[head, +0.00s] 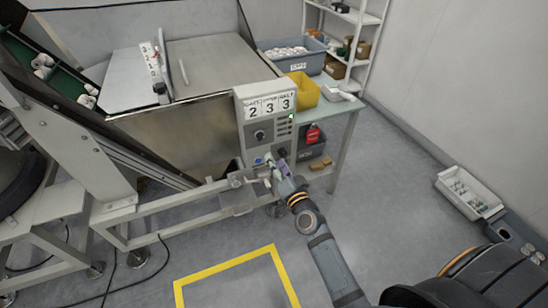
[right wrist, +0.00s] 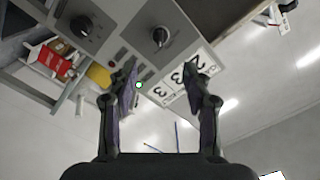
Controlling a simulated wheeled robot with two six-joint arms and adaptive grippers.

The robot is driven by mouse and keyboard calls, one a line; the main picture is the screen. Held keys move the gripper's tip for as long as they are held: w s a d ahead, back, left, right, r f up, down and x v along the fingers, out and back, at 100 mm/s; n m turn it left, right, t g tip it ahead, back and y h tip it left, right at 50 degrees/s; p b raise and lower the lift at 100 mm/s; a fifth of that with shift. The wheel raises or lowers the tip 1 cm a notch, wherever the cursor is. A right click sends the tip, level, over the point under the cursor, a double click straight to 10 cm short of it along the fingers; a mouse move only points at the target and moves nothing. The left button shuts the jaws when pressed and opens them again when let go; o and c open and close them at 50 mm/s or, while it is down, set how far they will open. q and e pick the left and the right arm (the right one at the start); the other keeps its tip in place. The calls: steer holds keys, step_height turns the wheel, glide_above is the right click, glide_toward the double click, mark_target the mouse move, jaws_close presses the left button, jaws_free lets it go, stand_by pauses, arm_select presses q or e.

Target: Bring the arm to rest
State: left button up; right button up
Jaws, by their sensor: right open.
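My right arm (head: 325,255) reaches up from the lower right in the head view. My right gripper (head: 277,165) is in front of the lower part of the grey control box (head: 247,118), which bears the digits 2 3 3. In the right wrist view the two fingers of my right gripper (right wrist: 160,90) stand apart with nothing between them. Behind them the control panel (right wrist: 125,20) shows dark knobs, a lit green light (right wrist: 138,85) and the digits, seen upside down. I cannot tell whether the fingers touch the panel. My left gripper is not in view.
A metal frame (head: 160,205) stands left of my right gripper. A side table (head: 345,108) holds a yellow bin (head: 303,90) and a grey-blue crate (head: 285,62). A white tray (head: 468,194) lies at the right. Yellow tape (head: 225,265) marks clear floor.

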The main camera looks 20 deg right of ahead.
steer(key=s+d+f+n+g+p, duration=0.1)
steer(key=s+f+n+g+p, duration=0.45)
steer(key=f, duration=0.95)
steer(key=s+d+f+m+g, duration=0.1)
steer(key=s+f+g, duration=0.2)
steer(key=s+f, duration=0.9)
steer(key=s+d+f+n+g+p, duration=0.1)
steer(key=s+d+f+g, duration=0.1)
steer(key=s+f, duration=0.3)
steer(key=s+d+f+n+g+h+p, duration=0.1)
steer(key=s+f, duration=0.4)
steer(key=s, duration=0.8)
steer(key=s+d+f+n+g+p, duration=0.1)
steer(key=s+d+f+n+g, duration=0.1)
steer(key=s+f+g, duration=0.3)
steer(key=s, duration=0.4)
steer(key=shift+s+d+f+n, duration=0.2)
steer(key=shift+s+d+n, duration=0.15)
steer(key=shift+s+d, duration=0.05)
stand_by(2.2)
